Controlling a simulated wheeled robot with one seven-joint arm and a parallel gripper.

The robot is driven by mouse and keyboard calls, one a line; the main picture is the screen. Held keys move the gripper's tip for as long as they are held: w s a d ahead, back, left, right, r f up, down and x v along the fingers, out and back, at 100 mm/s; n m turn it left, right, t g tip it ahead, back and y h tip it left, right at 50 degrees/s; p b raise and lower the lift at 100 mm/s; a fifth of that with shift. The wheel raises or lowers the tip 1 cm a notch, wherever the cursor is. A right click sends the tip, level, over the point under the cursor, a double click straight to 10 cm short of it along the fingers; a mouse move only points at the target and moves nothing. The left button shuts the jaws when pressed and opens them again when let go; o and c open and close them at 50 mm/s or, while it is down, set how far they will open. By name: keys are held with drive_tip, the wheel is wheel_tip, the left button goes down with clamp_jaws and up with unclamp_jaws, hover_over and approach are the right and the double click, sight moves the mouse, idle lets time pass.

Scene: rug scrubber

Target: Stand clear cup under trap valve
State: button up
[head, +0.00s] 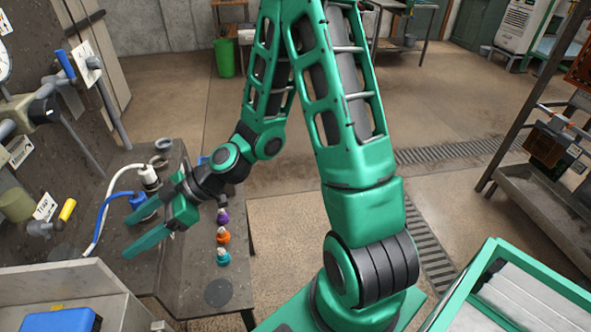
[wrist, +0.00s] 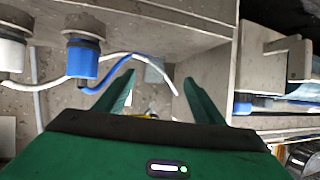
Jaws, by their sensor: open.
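The trap valve (head: 40,229) with a yellow handle (head: 67,209) and a hanging tag is on the panel at the left of the head view. A dark round spot (head: 65,252) lies on the bench below it. My gripper (head: 130,228) is open over the bench, fingers pointing left towards the valve side. In the wrist view its fingers (wrist: 158,76) are apart, and a pale, see-through-looking piece (wrist: 154,70) shows between their tips. It may be the clear cup, but I cannot tell. I cannot clearly make out a clear cup in the head view.
White and blue hoses (head: 100,220) with a white connector (head: 149,178) lie beside the gripper. Small bottles with purple, orange and teal parts (head: 223,236) stand near the bench's right edge. A second dark disc (head: 218,292) is bare. A grey box (head: 75,285) is at front left.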

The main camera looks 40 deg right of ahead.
drive_tip(key=s+d+m+g+h, duration=0.1)
drive_tip(key=s+d+m+h, duration=0.15)
drive_tip(key=d, duration=0.45)
drive_tip(key=s+d+f+m+h, duration=0.1)
drive_tip(key=d+m+h, duration=0.15)
drive_tip(key=d, duration=0.55)
drive_tip(key=s+d+m+g+h, duration=0.1)
drive_tip(key=s+d+m+h, duration=0.1)
drive_tip(key=d+h, duration=0.35)
drive_tip(key=s+d+r+m+g, duration=0.1)
drive_tip(key=s+d+r+m, duration=0.4)
drive_tip(key=s+d, duration=0.3)
drive_tip(key=s+d+r+m+g+h, duration=0.1)
drive_tip(key=s+d+r+m, duration=0.4)
drive_tip(key=s+d+m, duration=0.3)
drive_tip(key=shift+s+d, duration=0.5)
drive_tip(key=shift+d, duration=0.5)
drive_tip(key=shift+r+h, duration=0.1)
drive_tip(key=shift+h, duration=0.15)
drive_tip(key=shift+w+f, duration=0.25)
drive_tip(key=shift+w, duration=0.45)
